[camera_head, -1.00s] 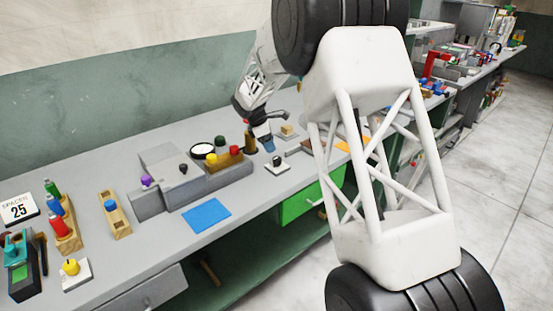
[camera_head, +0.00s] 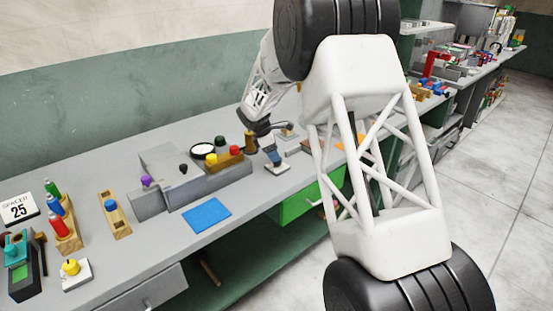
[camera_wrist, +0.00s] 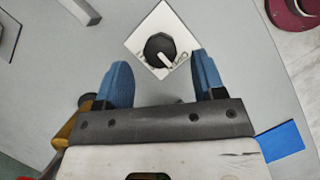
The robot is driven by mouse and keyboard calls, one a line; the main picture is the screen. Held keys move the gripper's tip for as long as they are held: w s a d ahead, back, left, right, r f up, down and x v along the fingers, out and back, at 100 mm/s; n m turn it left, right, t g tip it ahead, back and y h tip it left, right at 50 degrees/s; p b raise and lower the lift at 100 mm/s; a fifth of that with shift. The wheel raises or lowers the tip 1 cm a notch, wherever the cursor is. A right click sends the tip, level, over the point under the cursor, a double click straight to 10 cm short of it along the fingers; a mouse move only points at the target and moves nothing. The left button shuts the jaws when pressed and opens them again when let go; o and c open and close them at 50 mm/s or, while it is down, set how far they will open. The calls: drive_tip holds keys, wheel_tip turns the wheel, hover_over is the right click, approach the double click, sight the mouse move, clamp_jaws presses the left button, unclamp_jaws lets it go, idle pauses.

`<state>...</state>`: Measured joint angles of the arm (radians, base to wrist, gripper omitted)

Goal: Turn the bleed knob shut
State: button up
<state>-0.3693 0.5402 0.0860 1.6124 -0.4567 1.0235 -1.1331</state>
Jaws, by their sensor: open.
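A round black knob (camera_wrist: 160,49) with a white pointer sits on a square white plate (camera_wrist: 140,40) on the bench. The pointer slants to the lower right in the wrist view. How high the fingertips are above the plate is hard to tell. In the head view my gripper (camera_head: 272,157) is over the white plate (camera_head: 281,170) and hides the knob.
A grey press block (camera_head: 175,190) with coloured knobs and a round gauge (camera_head: 202,151) stands left of my gripper. A blue mat (camera_head: 207,214) lies in front of it. A bottle rack (camera_head: 69,237) and a yellow knob (camera_head: 71,267) are far left.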

drive_tip(key=shift+x, duration=1.6)
drive_tip(key=c, duration=0.9)
